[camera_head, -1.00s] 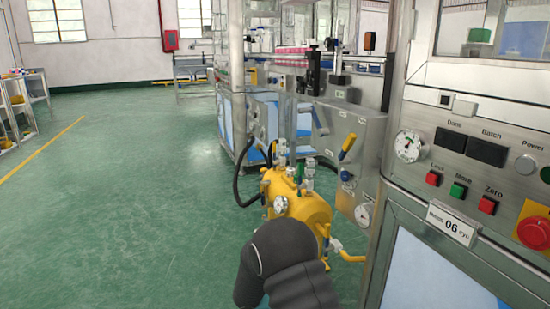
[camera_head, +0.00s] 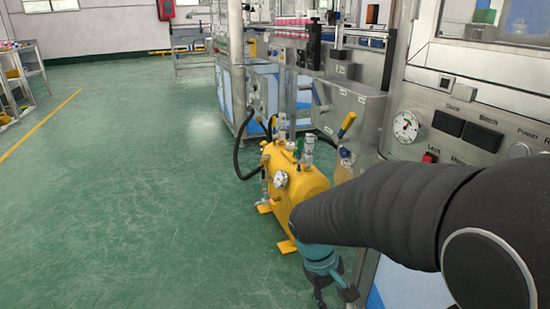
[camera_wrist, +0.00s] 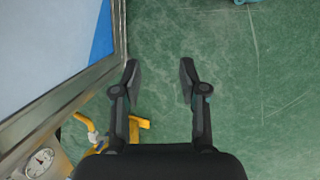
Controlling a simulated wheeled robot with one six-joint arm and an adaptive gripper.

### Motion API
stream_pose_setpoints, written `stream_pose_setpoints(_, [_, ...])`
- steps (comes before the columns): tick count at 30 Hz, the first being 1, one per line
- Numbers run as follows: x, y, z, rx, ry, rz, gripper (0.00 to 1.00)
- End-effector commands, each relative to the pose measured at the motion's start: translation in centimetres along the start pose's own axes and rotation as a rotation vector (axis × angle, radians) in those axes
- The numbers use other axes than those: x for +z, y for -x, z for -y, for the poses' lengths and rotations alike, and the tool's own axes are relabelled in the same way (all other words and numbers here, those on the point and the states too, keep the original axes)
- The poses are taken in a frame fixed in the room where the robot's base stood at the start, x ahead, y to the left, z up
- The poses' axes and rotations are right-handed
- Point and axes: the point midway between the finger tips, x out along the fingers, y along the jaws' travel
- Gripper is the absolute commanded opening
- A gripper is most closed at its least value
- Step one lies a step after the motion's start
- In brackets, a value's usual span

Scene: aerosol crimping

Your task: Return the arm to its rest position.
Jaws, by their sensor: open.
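My gripper (camera_wrist: 159,82) is open and empty in the wrist view, with its two dark fingers apart above the green floor. In the head view my arm, in a black sleeve, reaches in from the right edge toward the lower middle. My gripper (camera_head: 338,293) is small and partly cut off at the bottom there, below a teal wrist joint. It hangs in front of and below the yellow tank (camera_head: 300,186). The arm hides part of the control panel (camera_head: 470,95).
The grey machine frame and a blue-white panel (camera_wrist: 45,40) stand close to the gripper's left in the wrist view. A yellow pipe (camera_wrist: 90,128) and a gauge (camera_wrist: 40,162) are near it. Open green floor (camera_head: 130,200) lies to the left in the head view.

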Motion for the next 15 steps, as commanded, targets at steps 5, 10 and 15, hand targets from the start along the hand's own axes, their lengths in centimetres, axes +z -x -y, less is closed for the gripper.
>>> stream_pose_setpoints(5, [3.2,3.9,0.4,-0.086,-0.161,-0.138,0.43])
stream_pose_setpoints(10, [5.9,7.0,0.7,-0.150,-0.286,-0.262,0.43])
stream_pose_setpoints(15, [8.8,9.8,0.7,-0.189,-0.384,-0.380,0.43])
